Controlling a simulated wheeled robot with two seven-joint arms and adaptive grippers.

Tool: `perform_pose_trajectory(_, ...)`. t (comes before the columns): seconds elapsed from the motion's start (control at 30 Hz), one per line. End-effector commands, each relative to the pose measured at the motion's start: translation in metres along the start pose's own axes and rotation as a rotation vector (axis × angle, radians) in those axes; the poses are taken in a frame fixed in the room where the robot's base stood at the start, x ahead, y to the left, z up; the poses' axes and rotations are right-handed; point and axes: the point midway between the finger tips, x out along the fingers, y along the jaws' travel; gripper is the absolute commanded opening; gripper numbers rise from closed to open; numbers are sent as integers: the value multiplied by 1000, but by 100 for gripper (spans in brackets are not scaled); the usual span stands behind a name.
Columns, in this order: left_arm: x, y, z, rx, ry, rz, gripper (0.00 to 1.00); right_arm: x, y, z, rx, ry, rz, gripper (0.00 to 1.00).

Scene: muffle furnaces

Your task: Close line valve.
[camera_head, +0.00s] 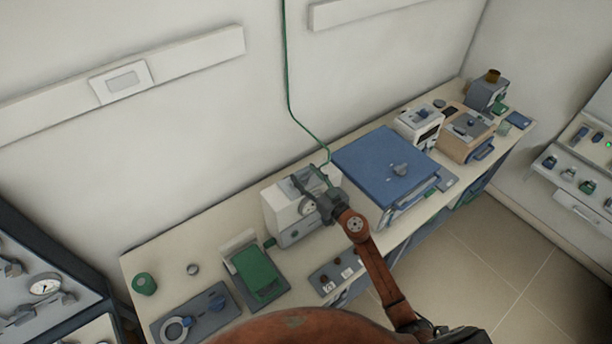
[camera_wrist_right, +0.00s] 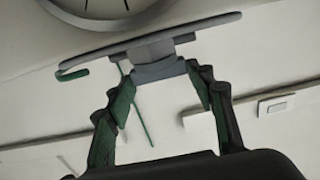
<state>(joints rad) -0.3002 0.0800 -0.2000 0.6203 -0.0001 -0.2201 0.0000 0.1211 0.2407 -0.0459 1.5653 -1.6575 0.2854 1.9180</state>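The line valve's grey lever handle (camera_wrist_right: 205,27) shows close up in the wrist view, as a long bar on a short grey hub. In the head view a dark grey bar that looks like this handle (camera_head: 300,184) is on top of the pale box with the round gauge (camera_head: 308,207). My right gripper (camera_head: 322,199) is right at this box. In the wrist view its fingers (camera_wrist_right: 162,80) are spread, with the hub near and between the tips; I cannot tell whether they touch it. The gripper partly hides the valve in the head view. My left gripper is not in view.
A green hose (camera_head: 287,75) comes down the wall to the box. A blue-topped unit (camera_head: 380,165) stands just to the right. A green tray device (camera_head: 256,270) and a small control box (camera_head: 335,276) are on the bench to the left and in front.

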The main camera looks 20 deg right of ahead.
Motion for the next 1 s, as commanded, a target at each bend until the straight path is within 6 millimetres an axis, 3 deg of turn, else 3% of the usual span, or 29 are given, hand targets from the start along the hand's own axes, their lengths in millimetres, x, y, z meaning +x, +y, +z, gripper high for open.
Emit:
perform_pose_trajectory(0.33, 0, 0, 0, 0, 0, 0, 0, 0, 0, 0, 0, 0, 0, 25)
perform_pose_trajectory(0.67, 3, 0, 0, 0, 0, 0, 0, 0, 2, 1, -2, -1, -51, 25)
perform_pose_trajectory(1.0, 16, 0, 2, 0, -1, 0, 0, 1, 10, 2, -6, -3, -289, 25)
